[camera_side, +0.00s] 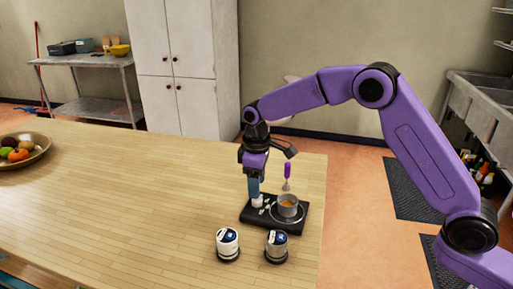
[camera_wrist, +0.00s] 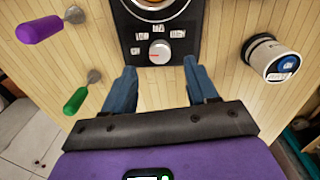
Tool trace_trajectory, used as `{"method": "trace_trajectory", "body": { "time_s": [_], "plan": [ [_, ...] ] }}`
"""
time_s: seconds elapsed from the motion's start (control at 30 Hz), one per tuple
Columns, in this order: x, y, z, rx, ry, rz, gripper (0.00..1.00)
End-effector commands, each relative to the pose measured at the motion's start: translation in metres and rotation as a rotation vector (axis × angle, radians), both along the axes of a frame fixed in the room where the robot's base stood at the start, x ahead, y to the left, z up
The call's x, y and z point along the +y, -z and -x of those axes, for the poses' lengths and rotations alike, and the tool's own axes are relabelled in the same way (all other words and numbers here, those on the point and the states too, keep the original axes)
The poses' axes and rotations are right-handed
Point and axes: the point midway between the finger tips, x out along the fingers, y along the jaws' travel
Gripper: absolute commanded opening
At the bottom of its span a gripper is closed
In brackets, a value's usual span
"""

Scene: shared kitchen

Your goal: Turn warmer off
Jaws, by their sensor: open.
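The warmer (camera_side: 257,218) is a black plate near the right end of the wooden table, with a metal cup (camera_side: 288,203) of orange-brown contents on its round burner. Its white knob (camera_wrist: 159,52) shows in the wrist view, with a small red mark and several white labels around it, too small to read surely. My gripper (camera_wrist: 160,88) is open, its two blue fingers apart on either side below the knob in the picture, with nothing between them. In the side view my gripper (camera_side: 256,192) points down over the warmer's left part, close to the knob. Contact cannot be told.
Two white-and-blue canisters (camera_side: 227,243) (camera_side: 276,245) stand in front of the warmer. A purple-handled utensil (camera_side: 287,172) is behind the cup; a green-handled one (camera_wrist: 76,99) also shows in the wrist view. A fruit bowl (camera_side: 22,150) is far left. The table's middle is clear.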

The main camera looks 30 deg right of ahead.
Motion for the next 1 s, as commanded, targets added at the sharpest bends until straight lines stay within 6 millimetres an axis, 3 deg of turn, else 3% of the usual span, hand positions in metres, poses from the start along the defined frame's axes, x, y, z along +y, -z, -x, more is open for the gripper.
{"method": "trace_trajectory", "body": {
  "time_s": [0.3, 0.5, 0.7, 1.0],
  "plan": [
    [0.002, -0.07, 0.001, -0.006, 0.0, -0.003, 0.58],
    [0.002, -0.104, 0.002, -0.003, 0.0, -0.002, 0.58],
    [0.003, -0.122, 0.003, -0.002, 0.0, -0.001, 0.58],
    [0.003, -0.126, 0.003, -0.001, -0.001, -0.001, 0.58]
  ]
}}
